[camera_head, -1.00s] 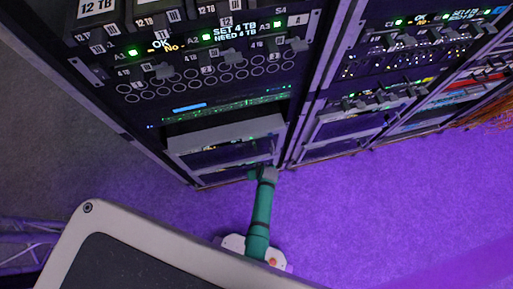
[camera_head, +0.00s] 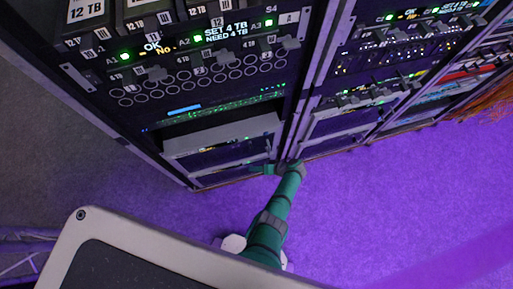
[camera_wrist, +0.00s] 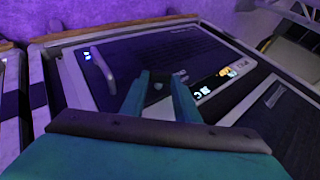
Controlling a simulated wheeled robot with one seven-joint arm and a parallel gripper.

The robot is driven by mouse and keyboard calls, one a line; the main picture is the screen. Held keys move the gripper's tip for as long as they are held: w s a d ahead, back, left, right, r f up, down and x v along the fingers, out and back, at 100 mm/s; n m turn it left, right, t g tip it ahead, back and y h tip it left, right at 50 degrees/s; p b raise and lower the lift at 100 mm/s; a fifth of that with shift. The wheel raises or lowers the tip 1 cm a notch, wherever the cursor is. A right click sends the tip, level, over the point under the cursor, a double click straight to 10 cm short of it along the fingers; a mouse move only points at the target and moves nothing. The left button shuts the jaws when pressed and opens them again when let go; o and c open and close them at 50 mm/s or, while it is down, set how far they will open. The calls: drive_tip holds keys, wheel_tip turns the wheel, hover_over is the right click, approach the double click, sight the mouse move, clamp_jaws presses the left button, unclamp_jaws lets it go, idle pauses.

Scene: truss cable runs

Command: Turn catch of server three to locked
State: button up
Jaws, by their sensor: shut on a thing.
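My gripper (camera_head: 270,169) is at the lower right of the left rack bay, low on its front. In the wrist view, its two teal fingers (camera_wrist: 160,80) are against a dark server front (camera_wrist: 150,52) and shut on a small grey part between them, which looks like the catch (camera_wrist: 158,87). The fingers hide most of it, so its angle cannot be told. The server front has a pale handle (camera_wrist: 104,68) and small blue-white lights (camera_wrist: 88,56). Lit labels (camera_wrist: 228,72) sit to the right of the fingers. I cannot read which server number this is.
The left rack (camera_head: 190,90) carries drives, lit displays and a pale drawer front (camera_head: 222,136) above the gripper. A second rack (camera_head: 385,75) stands to the right. The purple floor (camera_head: 390,205) is open. Orange cables (camera_head: 493,100) hang at the far right.

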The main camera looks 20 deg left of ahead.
drive_tip(key=shift+d+f+g+y, duration=0.2)
drive_tip(key=shift+g+y, duration=0.1)
drive_tip(key=shift+y, duration=0.2)
idle(0.4)
drive_tip(key=o, duration=1)
drive_tip(key=shift+o, duration=0.2)
drive_tip(key=shift+r, duration=0.1)
drive_tip(key=v, duration=1)
drive_tip(key=shift+d+r, duration=0.2)
drive_tip(key=shift+d, duration=0.1)
drive_tip(key=shift+w, duration=0.1)
drive_tip(key=shift+c, duration=0.4)
